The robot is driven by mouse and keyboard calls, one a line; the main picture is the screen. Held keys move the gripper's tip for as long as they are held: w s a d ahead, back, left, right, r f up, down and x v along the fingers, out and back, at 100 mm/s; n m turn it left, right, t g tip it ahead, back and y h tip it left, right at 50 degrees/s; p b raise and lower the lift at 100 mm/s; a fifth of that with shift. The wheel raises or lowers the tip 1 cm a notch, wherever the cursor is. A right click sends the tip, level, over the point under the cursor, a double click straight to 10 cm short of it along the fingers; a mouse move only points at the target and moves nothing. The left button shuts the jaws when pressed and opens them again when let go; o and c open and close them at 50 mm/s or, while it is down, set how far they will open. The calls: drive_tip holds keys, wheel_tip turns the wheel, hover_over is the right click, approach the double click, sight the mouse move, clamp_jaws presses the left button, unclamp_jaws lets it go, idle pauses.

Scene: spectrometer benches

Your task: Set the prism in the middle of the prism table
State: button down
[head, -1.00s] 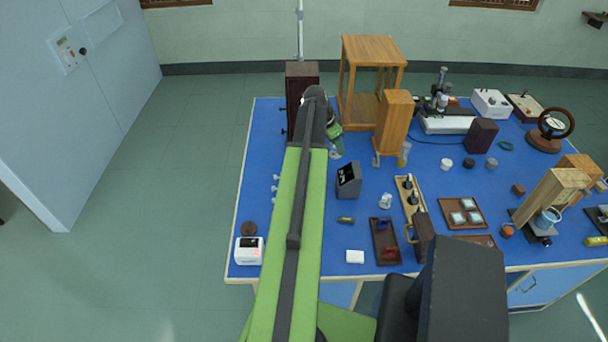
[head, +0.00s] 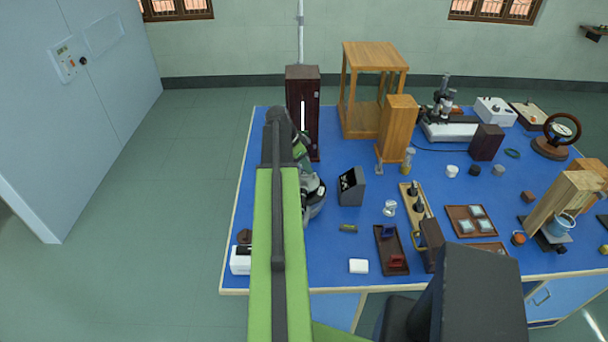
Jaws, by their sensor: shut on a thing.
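My gripper (head: 309,184) is at the end of the green arm, over the left part of the blue bench. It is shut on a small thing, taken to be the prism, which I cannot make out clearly. A dark, round piece (head: 316,208) with a pale rim shows just below the gripper, beside the arm. It looks like part of the spectrometer with the prism table, but most of it is hidden behind my arm. I cannot tell whether the held thing touches it or is centred over it.
A tall dark wooden box (head: 301,90) stands behind the gripper. A dark slanted instrument (head: 352,186) stands close to its right. A white block (head: 358,266) and a brown tray (head: 382,262) lie nearer the front. A wooden frame (head: 374,52) stands at the back.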

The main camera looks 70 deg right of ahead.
sight(304, 173)
wheel_tip(304, 173, down, 4)
drive_tip(key=b, duration=0.2)
drive_tip(key=shift+r+b, duration=0.15)
drive_tip(key=shift+b, duration=0.15)
drive_tip(key=shift+r, duration=0.25)
drive_tip(key=shift+f, duration=0.2)
drive_tip(key=c, duration=0.8)
unclamp_jaws()
drive_tip(key=shift+r, duration=0.1)
drive_tip(key=shift+r+p, duration=0.55)
drive_tip(key=shift+p, duration=0.15)
drive_tip(key=p+v, duration=1)
drive_tip(key=v, duration=0.1)
drive_tip(key=shift+a, duration=0.2)
